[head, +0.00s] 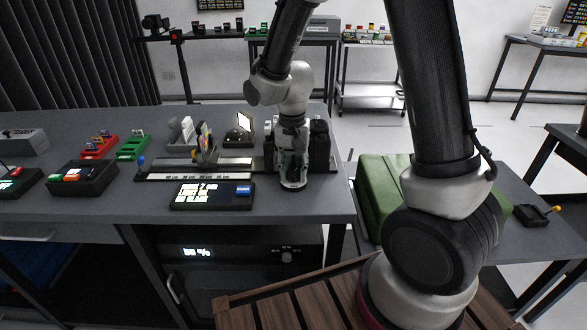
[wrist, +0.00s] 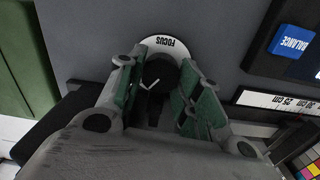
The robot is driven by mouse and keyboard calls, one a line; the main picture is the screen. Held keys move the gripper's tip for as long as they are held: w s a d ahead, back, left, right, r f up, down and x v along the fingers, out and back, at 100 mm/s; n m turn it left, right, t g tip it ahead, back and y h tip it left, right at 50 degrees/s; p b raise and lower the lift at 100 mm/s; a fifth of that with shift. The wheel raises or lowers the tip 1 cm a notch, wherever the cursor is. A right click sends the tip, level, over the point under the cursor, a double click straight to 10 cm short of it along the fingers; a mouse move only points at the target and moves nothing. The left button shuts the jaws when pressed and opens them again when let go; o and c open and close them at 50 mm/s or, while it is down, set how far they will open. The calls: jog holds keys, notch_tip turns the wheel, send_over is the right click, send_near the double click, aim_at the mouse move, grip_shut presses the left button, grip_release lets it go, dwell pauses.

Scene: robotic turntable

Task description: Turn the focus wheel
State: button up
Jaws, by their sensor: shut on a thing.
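The focus wheel (wrist: 158,76) is a dark round knob with a white pointer mark, in front of a white plate (wrist: 163,43) lettered FOCUS in the wrist view. My gripper (wrist: 156,88) has its green-padded fingers on either side of the wheel and is shut on it. In the head view my gripper (head: 292,178) points down at the right end of the ruler rail on the grey table, and it hides the wheel there.
A display box (head: 212,195) with a blue BALANCE button stands left of my gripper. The ruler rail (head: 195,177) runs behind it. Black blocks (head: 318,147) stand close behind my gripper. A green case (head: 380,190) lies to the right, on a lower surface.

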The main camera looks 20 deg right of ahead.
jog(key=n, duration=0.3)
jog(key=o, duration=1)
jog(key=shift+o, duration=0.2)
